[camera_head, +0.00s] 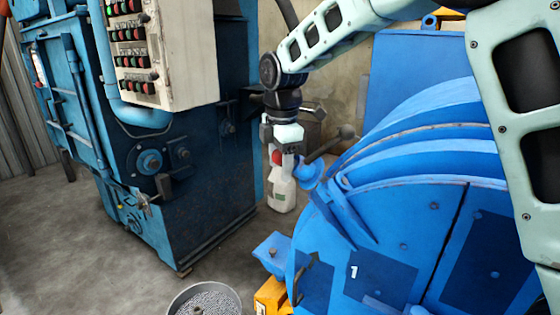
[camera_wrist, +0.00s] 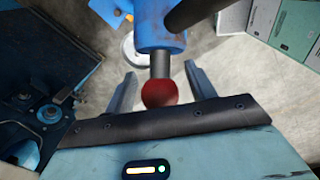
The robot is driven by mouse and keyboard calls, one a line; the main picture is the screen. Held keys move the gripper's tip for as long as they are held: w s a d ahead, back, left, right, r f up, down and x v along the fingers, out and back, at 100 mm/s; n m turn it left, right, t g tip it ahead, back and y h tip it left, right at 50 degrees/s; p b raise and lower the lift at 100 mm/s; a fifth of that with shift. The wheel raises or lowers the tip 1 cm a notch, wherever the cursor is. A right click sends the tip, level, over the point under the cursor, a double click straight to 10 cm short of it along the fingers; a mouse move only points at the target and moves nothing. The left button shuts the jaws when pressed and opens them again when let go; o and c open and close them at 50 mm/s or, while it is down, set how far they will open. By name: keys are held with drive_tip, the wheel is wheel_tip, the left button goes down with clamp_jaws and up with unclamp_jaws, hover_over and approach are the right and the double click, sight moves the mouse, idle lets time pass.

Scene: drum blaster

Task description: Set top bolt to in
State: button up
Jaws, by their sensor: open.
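The top bolt appears in the wrist view as a blue sleeve (camera_wrist: 160,32) with a short dark rod and a red ball knob (camera_wrist: 160,95). The knob lies between the two spread fingers of my open gripper (camera_wrist: 162,88), with gaps visible on both sides. In the head view, my gripper (camera_head: 287,145) points down beside the blue bolt sleeve (camera_head: 308,173) at the upper left of the big blue drum door (camera_head: 400,170). A dark lever (camera_head: 328,145) with a ball end slants up right from the sleeve. Contact with the knob cannot be told.
A blue machine (camera_head: 210,150) with a button panel (camera_head: 150,50) stands left. A bucket of grey pellets (camera_head: 205,300) sits on the floor in front. Floor between is clear.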

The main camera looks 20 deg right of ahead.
drive_tip(key=shift+f, duration=0.2)
drive_tip(key=shift+c, duration=0.3)
clamp_jaws()
drive_tip(key=shift+s+a+f+b, duration=0.2)
drive_tip(key=shift+s+f+b, duration=0.25)
drive_tip(key=shift+b, duration=0.2)
drive_tip(key=s+d+f+n+t+h+b, duration=0.1)
drive_tip(key=s+f+n+t+h+b, duration=0.2)
drive_tip(key=s+f+n+b, duration=0.3)
drive_tip(key=shift+s+d+f+n+t+b, duration=0.25)
drive_tip(key=shift+s+f+t+b, duration=0.9)
drive_tip(key=shift+s+b, duration=1.4)
drive_tip(key=shift+w+f+g+b, duration=0.25)
drive_tip(key=shift+w+b, duration=0.2)
